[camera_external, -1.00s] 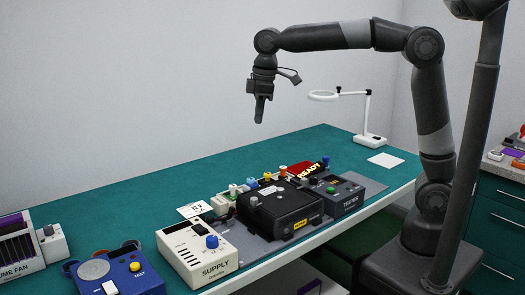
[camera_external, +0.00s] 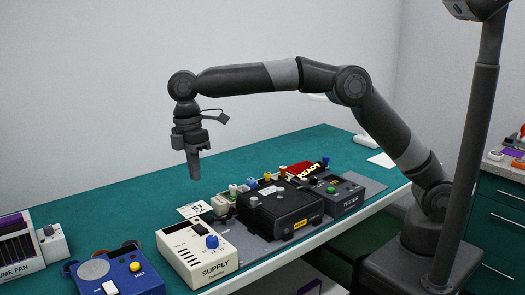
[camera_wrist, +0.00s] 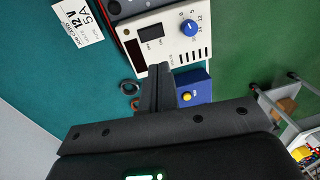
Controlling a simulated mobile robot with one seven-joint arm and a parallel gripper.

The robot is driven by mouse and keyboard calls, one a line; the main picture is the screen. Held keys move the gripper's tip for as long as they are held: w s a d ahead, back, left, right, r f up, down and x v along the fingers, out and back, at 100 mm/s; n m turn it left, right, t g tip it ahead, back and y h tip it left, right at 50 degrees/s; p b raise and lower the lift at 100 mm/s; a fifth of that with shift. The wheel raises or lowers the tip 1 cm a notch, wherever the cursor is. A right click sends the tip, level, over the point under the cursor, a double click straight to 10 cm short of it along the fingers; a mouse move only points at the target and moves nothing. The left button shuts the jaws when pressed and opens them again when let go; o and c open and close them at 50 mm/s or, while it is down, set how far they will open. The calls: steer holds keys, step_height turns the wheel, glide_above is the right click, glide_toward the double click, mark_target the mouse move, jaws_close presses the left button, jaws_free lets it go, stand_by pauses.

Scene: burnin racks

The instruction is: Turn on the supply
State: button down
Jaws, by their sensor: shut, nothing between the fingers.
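The supply (camera_external: 197,254) is a cream box at the front edge of the teal bench, with a blue knob (camera_external: 212,241) and a dark switch on its top face. In the wrist view the supply (camera_wrist: 170,53) shows its dark rocker switch (camera_wrist: 151,32), a dark display window and the blue knob (camera_wrist: 190,28) beside a printed scale. My gripper (camera_external: 195,178) points down, empty and shut, in the air above the bench and behind the supply. In the wrist view its closed fingertips (camera_wrist: 160,68) appear just below the supply's edge. The switch's position is not clear.
A card reading 12 V 5A (camera_wrist: 78,20) lies by the supply. A blue test box (camera_external: 120,278) stands to its left. A black fixture (camera_external: 280,207) and a tester (camera_external: 336,197) stand to its right. The bench behind is clear.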

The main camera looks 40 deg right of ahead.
mark_target(203, 230)
stand_by(0.3)
steer(key=f, duration=0.4)
steer(key=s+f, duration=0.1)
steer(key=f, duration=0.9)
steer(key=shift+s, duration=0.35)
steer(key=shift+s+f, duration=0.15)
steer(key=shift+f, duration=0.05)
steer(key=shift+w+r, duration=0.35)
steer(key=shift+w, duration=0.5)
